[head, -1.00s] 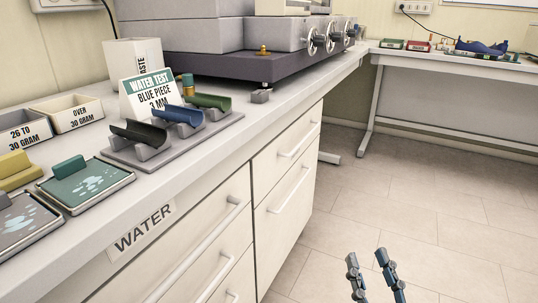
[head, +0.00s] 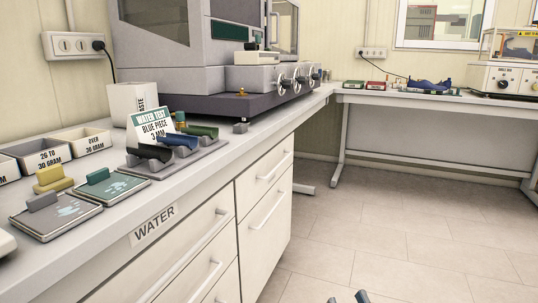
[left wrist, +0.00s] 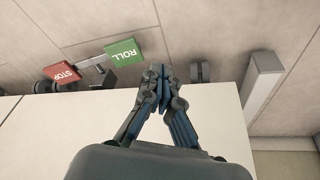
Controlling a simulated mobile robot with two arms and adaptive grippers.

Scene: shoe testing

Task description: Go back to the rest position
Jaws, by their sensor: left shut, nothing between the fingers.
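In the head view only the fingertips of my right gripper (head: 347,298) show, at the bottom edge over the floor. The two tips stand apart with nothing seen between them. The rest of that gripper is cut off by the frame. In the left wrist view my left gripper (left wrist: 160,78) is shut and empty, its fingertips together. It is seen over a white surface (left wrist: 50,135) and its edge, close to a green ROLL sign (left wrist: 123,50). My left gripper is not in the head view.
The left bench (head: 100,240) carries labelled bins (head: 92,141), plates with handles (head: 57,214), a rack of curved pieces (head: 165,165) and a large grey machine (head: 185,60). A back table (head: 420,97) stands beyond open floor (head: 400,230). A red STOP sign (left wrist: 62,73) is beside ROLL.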

